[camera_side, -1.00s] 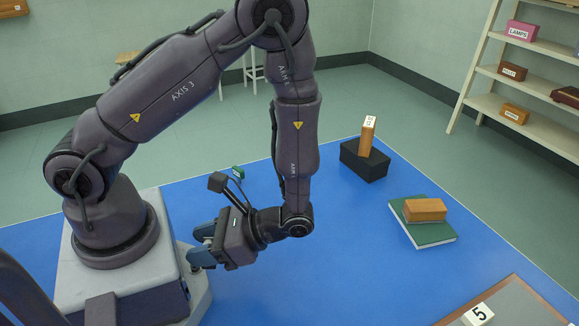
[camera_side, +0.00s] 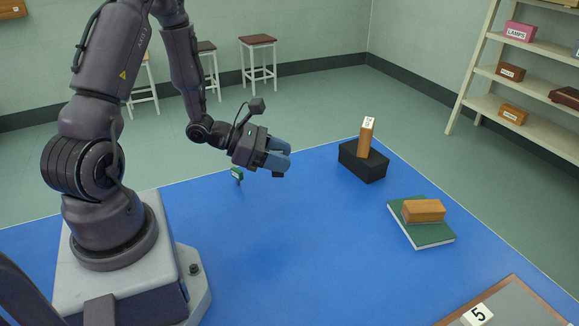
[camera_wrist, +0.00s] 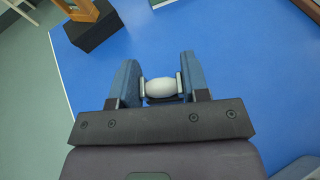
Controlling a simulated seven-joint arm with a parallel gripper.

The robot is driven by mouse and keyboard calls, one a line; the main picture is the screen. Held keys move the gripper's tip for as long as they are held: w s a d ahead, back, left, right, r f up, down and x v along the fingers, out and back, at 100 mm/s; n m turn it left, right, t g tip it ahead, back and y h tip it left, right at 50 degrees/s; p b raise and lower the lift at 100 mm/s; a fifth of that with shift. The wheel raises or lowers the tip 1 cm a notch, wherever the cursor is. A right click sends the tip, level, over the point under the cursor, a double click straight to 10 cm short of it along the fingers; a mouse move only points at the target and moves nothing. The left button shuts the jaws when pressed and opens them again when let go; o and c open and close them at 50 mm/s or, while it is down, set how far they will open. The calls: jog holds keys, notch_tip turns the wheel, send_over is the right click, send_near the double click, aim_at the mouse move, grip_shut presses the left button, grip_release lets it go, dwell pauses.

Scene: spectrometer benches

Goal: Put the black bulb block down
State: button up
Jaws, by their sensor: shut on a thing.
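My gripper (camera_side: 284,155) is in the air over the blue table and points to the right in the side view. In the wrist view its two blue fingers (camera_wrist: 159,72) are shut on the bulb block. The block's white bulb (camera_wrist: 160,88) shows between the grey finger pads, with a dark edge just behind it. In the side view a small black part of the bulb block (camera_side: 278,175) shows below the fingertips. The rest of the block is hidden by the fingers.
A black box (camera_side: 362,164) bears an upright wooden block (camera_side: 366,139). A green book (camera_side: 427,232) bears a lying wooden block (camera_side: 424,210). A small green item (camera_side: 237,174) is left of the gripper. A board marked 5 (camera_side: 520,300) is front right. The middle blue table (camera_side: 310,250) is clear.

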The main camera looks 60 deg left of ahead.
jog(key=a+n+t+y, duration=0.1)
jog(key=a+n+y, duration=0.45)
jog(key=a, duration=0.35)
jog(key=shift+y, duration=0.25)
jog(key=w+a+f, duration=0.2)
jog(key=w, duration=0.1)
jog(key=w+a+f, duration=0.5)
jog(key=w+f, duration=0.1)
jog(key=w, duration=0.1)
jog(key=shift+a+f, duration=0.1)
jog(key=shift+a, duration=0.1)
jog(key=shift+w+a+f, duration=0.1)
jog(key=shift+w+f, duration=0.1)
jog(key=shift+w+a+f, duration=0.1)
jog(key=shift+f, duration=0.8)
jog(key=shift+w+a+f, duration=0.1)
jog(key=shift+f, duration=0.8)
jog(key=shift+f, duration=0.1)
jog(key=o, duration=0.9)
